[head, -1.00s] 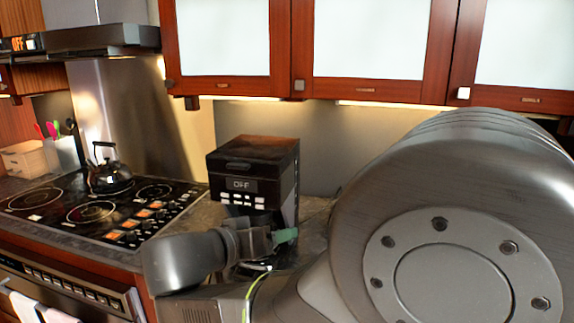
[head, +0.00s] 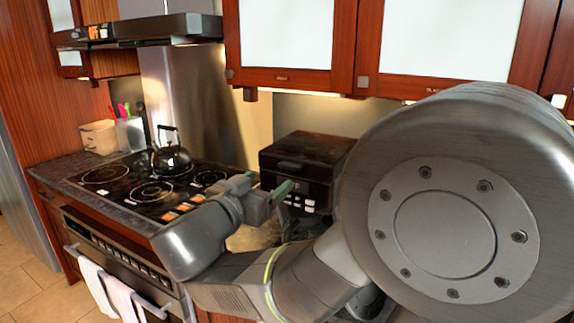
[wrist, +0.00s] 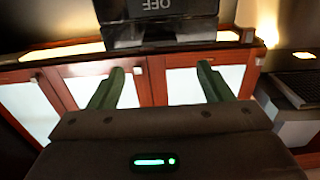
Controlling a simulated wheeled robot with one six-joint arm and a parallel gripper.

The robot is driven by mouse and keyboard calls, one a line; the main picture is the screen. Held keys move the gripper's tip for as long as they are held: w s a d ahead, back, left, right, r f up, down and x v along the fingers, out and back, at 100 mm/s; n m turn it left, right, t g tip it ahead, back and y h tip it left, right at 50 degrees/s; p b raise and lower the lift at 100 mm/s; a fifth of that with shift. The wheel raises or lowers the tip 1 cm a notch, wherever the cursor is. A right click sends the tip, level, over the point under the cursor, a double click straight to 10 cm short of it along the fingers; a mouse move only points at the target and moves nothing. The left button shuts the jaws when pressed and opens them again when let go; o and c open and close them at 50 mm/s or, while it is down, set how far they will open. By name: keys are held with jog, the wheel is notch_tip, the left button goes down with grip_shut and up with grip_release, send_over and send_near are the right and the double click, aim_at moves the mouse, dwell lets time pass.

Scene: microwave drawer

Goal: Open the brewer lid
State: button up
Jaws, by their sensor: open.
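The brewer is a black box-shaped machine (head: 322,190) on the counter right of the stove. Its lid (head: 312,149) looks shut, lying flat on top. My arm hides its lower part and right side. My gripper (head: 267,184) is open and empty, with green fingertips, in front of the brewer's left front at about panel height. No contact with the lid is visible.
Wall cabinets (head: 430,45) hang above the brewer. A stove (head: 140,188) with a black kettle (head: 171,158) lies to the left, under a range hood (head: 140,29). Towels (head: 97,285) hang on the oven front. Open floor (head: 35,275) shows at the lower left.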

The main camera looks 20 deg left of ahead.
aim_at(288, 166)
jog(key=w+p, duration=0.1)
jog(key=w, duration=0.2)
jog(key=w+p, duration=0.1)
jog(key=w, duration=0.4)
jog(key=shift+w+d+p, duration=0.35)
jog(key=shift+w+p, duration=0.05)
jog(key=c, duration=1.4)
jog(key=shift+s+r, duration=0.1)
